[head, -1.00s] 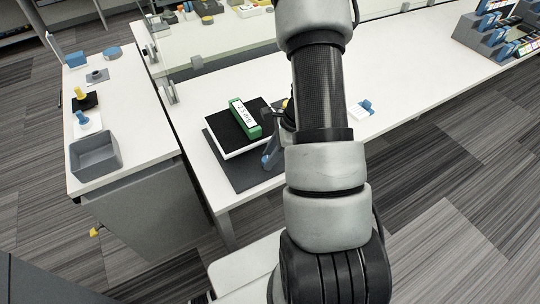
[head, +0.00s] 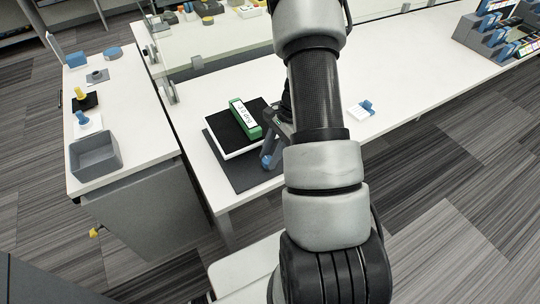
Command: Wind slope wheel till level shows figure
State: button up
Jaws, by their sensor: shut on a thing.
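A green level (head: 244,118) with a white display lies on a black-topped plate (head: 226,128). Its dark figures are too small to read surely. The plate sits on a white base (head: 232,153) on a dark mat. My gripper (head: 268,158) is at the right front corner of the plate, partly hidden by my arm. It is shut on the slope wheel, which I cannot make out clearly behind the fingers. A blue part shows low at the fingertips.
A small white and blue item (head: 361,109) lies right of my arm on the white table (head: 410,75). A glass screen stands behind. A grey bin (head: 94,155) and small parts stand on the left counter (head: 132,110). The table right of my arm is mostly clear.

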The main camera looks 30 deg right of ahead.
jog(key=shift+n, duration=0.3)
jog(key=o, duration=1.1)
jog(key=shift+c, duration=0.2)
jog(key=p+v, duration=0.1)
jog(key=v, duration=1.6)
jog(key=shift+w+r, duration=0.15)
jog(key=shift+r, duration=0.1)
